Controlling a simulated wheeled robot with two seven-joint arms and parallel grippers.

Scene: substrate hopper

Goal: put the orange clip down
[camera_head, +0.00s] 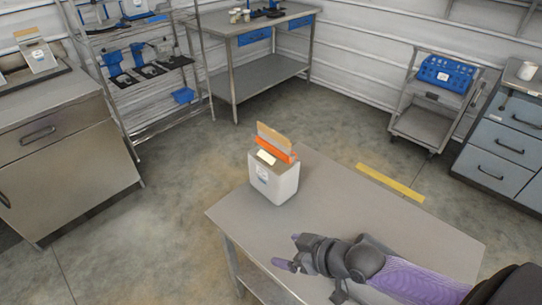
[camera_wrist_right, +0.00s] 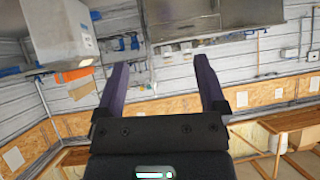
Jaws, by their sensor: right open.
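The orange clip (camera_head: 273,145) is an orange bar at the top of a white box-shaped hopper (camera_head: 275,184), against a tan upright flap (camera_head: 275,133). The hopper stands upright on the grey table (camera_head: 330,205). In the right wrist view, the hopper (camera_wrist_right: 62,30) is at the upper left, with the orange clip (camera_wrist_right: 75,74) at its edge. My right gripper (camera_head: 288,251) is open and empty, in front of the hopper and apart from it. The right wrist view shows its two spread fingers (camera_wrist_right: 160,68) with nothing between them. My left gripper is not in view.
The table is bare around the hopper. A yellow strip (camera_head: 390,182) shows beyond its far right edge. A cart with a blue crate (camera_head: 446,73), a drawer cabinet (camera_head: 507,140), a workbench (camera_head: 250,30) and a shelf rack (camera_head: 145,75) stand farther off.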

